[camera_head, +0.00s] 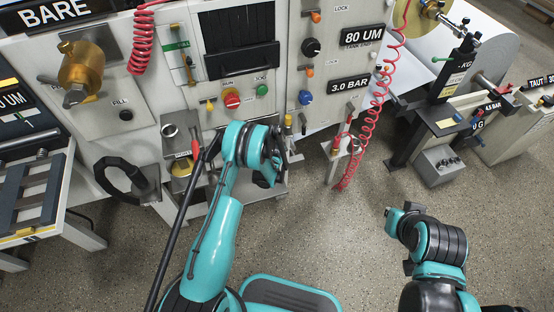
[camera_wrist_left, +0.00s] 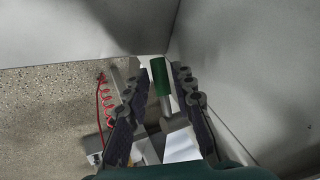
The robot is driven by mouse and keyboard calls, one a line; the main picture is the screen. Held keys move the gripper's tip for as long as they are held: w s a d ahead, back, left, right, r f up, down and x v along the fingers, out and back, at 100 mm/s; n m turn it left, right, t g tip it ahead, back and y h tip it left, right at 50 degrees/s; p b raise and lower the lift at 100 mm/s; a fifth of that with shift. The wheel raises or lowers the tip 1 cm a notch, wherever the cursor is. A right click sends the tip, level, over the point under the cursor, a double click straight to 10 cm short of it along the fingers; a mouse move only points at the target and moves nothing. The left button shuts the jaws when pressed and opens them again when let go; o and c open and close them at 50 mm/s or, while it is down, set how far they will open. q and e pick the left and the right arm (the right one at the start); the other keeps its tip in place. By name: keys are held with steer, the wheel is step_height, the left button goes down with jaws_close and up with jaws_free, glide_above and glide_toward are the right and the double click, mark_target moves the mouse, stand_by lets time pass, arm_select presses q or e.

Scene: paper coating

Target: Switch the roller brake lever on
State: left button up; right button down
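In the left wrist view a lever with a dark green grip (camera_wrist_left: 160,77) and a pale metal shaft stands between the two black fingers of my left gripper (camera_wrist_left: 161,84). The fingers are apart, with a visible gap on each side of the grip. In the head view my left arm (camera_head: 232,195) reaches to the lower front of the grey machine; its fingers are largely hidden by the wrist, and I cannot make out the green grip there. My right arm (camera_head: 440,245) is at the lower right over open floor, and its fingers cannot be made out.
A black handwheel (camera_head: 125,180) is to the left. A coiled red hose (camera_head: 377,115) hangs to the right. Speckled floor (camera_head: 330,235) between the arms is clear.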

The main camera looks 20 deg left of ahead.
arm_select(q)
steer(key=shift+w+f, duration=0.15)
steer(key=shift+f, duration=0.15)
jaws_close()
steer(key=shift+a+r+m+g+y, duration=0.15)
steer(key=shift+r+m+g+y, duration=0.15)
steer(key=shift+r+g+y, duration=0.45)
steer(key=shift+s+a+y, duration=0.2)
steer(key=shift+y, duration=0.35)
